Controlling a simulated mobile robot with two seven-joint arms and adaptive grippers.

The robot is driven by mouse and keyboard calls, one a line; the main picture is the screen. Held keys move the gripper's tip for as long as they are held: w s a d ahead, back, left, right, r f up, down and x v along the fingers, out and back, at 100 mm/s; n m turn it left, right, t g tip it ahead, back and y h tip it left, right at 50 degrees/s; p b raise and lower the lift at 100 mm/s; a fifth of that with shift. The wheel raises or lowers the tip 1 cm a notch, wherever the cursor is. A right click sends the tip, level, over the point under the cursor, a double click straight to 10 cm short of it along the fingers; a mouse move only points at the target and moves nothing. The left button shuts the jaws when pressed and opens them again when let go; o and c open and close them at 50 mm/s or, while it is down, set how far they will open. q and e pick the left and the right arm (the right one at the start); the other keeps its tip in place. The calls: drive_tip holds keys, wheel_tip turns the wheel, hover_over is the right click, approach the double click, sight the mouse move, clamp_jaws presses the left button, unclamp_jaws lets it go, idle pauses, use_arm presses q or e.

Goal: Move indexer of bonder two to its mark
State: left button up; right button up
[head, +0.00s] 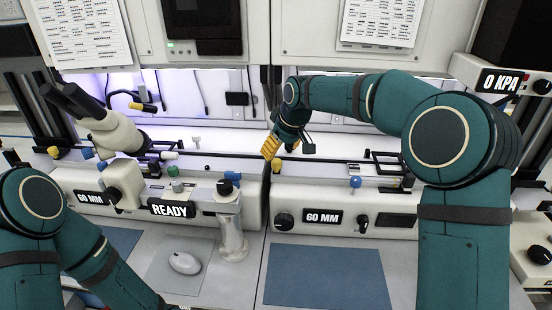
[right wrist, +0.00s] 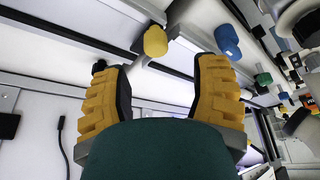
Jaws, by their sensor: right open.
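Two bonders stand side by side, and I cannot read which is numbered two. The right bonder (head: 400,221) has a yellow knob (head: 276,167) near its left end, at the rail, and a blue knob (head: 355,182) farther right. My right gripper (head: 268,149) is just above this yellow knob, its yellow fingers pointing down. In the right wrist view the gripper (right wrist: 163,78) is open and empty, with a yellow knob (right wrist: 155,41) beyond the gap between its fingertips, apart from them. No mark can be made out. My left gripper is not in view.
The left bonder has a microscope (head: 115,131), a READY sign (head: 172,209) and a 60 MM display (head: 90,197). The right bonder's 60 MM display (head: 323,216) faces front. A 0 KPA display (head: 502,81) is at right. A mouse (head: 184,263) and blue mat (head: 325,278) lie in front.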

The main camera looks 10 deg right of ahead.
drive_tip(key=v, duration=0.5)
drive_tip(key=shift+s+d+r, duration=0.1)
drive_tip(key=shift+s+r, duration=0.05)
drive_tip(key=shift+r, duration=0.25)
